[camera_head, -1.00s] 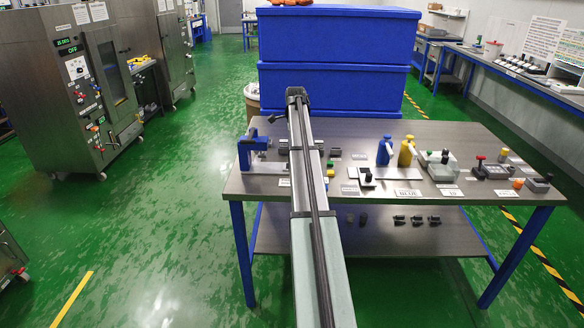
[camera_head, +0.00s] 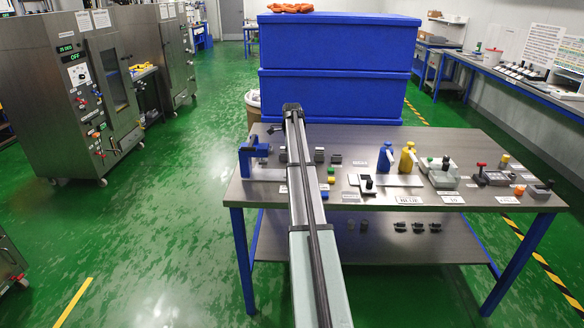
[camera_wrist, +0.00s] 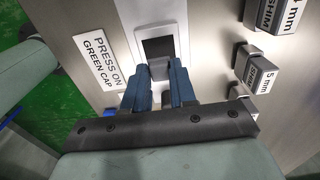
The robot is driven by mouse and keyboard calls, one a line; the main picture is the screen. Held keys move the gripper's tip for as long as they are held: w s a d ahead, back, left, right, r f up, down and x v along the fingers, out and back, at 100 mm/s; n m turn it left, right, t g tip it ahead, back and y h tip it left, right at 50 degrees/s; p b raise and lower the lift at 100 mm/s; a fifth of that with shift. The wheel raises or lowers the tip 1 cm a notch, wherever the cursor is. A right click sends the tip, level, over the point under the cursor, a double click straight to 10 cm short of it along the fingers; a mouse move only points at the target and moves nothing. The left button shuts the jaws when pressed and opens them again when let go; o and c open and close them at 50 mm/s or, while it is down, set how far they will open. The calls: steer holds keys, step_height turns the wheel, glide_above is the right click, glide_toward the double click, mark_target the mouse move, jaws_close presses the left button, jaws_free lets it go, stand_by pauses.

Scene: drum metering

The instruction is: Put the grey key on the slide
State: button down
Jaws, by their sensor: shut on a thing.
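In the wrist view my gripper (camera_wrist: 159,86) has its blue fingers closed on a small grey block, which I take as the grey key (camera_wrist: 160,69). The key is over the near edge of a dark square set in a white frame (camera_wrist: 141,32); this may be the slide. I cannot tell whether the key touches it. In the head view my arm lies across the left part of the table, and the fingers and key are hidden behind it.
A "press on green cap" label (camera_wrist: 98,58) is left of the frame. A 5 mm shim block (camera_wrist: 257,74) and another shim stand to the right.

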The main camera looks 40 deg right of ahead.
steer(key=shift+f, duration=1.95)
steer(key=shift+f, duration=0.1)
steer(key=c, duration=0.9)
jaws_free()
step_height(320, 180, up, 12)
steer(key=shift+r, duration=0.15)
